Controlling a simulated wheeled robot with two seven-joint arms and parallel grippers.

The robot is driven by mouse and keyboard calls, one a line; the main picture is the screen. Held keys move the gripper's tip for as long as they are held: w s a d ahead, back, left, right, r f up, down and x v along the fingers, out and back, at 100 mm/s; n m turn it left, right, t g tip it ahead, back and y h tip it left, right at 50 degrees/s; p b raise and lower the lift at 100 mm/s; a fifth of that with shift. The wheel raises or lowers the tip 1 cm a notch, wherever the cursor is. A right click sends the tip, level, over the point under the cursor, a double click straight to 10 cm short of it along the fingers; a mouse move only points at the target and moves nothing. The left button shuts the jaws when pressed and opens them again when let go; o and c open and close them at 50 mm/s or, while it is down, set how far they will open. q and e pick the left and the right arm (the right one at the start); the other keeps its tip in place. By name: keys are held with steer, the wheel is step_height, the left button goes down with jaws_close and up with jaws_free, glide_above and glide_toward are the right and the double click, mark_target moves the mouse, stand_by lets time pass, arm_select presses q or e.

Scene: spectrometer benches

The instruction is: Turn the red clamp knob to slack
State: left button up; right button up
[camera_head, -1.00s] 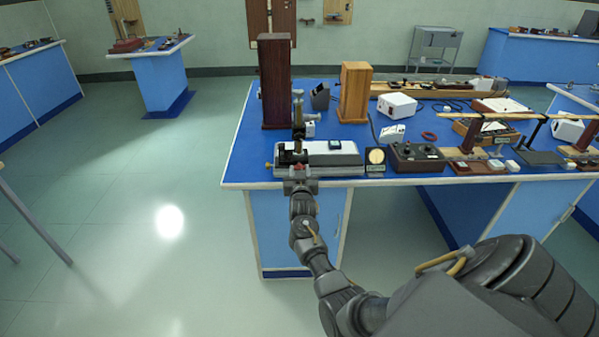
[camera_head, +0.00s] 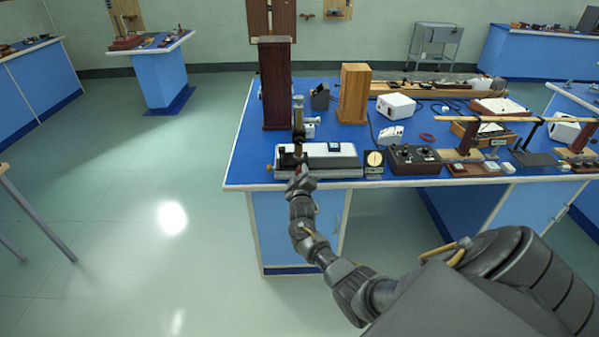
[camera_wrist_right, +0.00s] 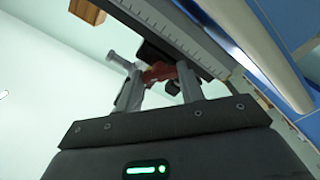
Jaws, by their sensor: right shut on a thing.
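The red clamp knob (camera_wrist_right: 158,72) shows in the right wrist view between the two grey fingers of my right gripper (camera_wrist_right: 160,78). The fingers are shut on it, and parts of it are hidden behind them. It sits by a pale, ruled scale edge (camera_wrist_right: 178,30) with dark parts around it. In the head view my right gripper (camera_head: 299,178) is at the front left end of a long, pale instrument (camera_head: 335,159) on the blue bench. The gripper largely hides the knob there. My left gripper is not in view.
A tall dark wooden column (camera_head: 276,85) and a lighter wooden block (camera_head: 354,93) stand behind the instrument. A round-faced plaque (camera_head: 374,160) and a dark control box (camera_head: 414,157) stand to its right. The floor (camera_head: 130,220) left of the bench is clear.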

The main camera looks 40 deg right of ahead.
steer(key=n+p, duration=0.1)
steer(key=n, duration=0.3)
steer(key=shift+r+n+p, duration=0.1)
steer(key=shift+n+p, duration=0.2)
steer(key=shift+p, duration=0.1)
steer(key=shift+n+p, duration=0.6)
steer(key=shift+n, duration=1.2)
steer(key=o, duration=1)
steer(key=v, duration=1)
steer(key=shift+s+a, duration=0.3)
